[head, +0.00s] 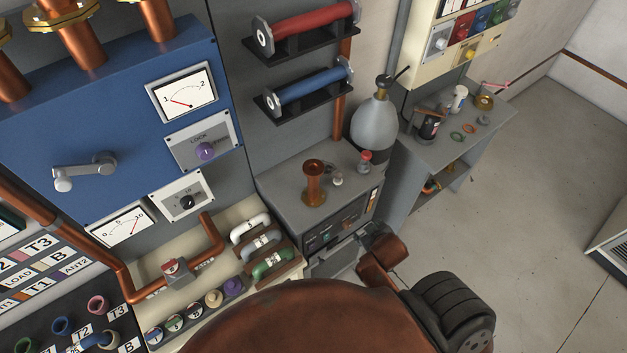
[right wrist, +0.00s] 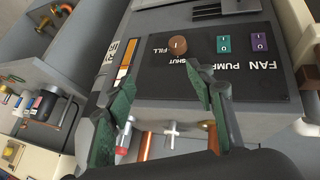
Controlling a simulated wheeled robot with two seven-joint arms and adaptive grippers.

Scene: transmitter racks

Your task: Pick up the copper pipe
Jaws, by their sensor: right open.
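A short flanged copper pipe (head: 313,185) stands upright on top of a grey cabinet (head: 285,190) in the head view. In the right wrist view, which looks upside down, a sliver of copper (right wrist: 211,135) beside one finger seems to be this pipe, mostly hidden. My right gripper (right wrist: 163,75) is open, with nothing between its green-padded fingers, in front of the cabinet's control panel. In the head view my right arm covers the lower middle, and the fingers cannot be made out clearly. My left gripper is not in view.
A small silver valve (head: 337,179) and a red-capped fitting (head: 365,161) stand near the pipe on the cabinet. A grey bottle (head: 375,122) is behind them. Red (head: 305,30) and blue (head: 308,86) cylinders sit on wall brackets above.

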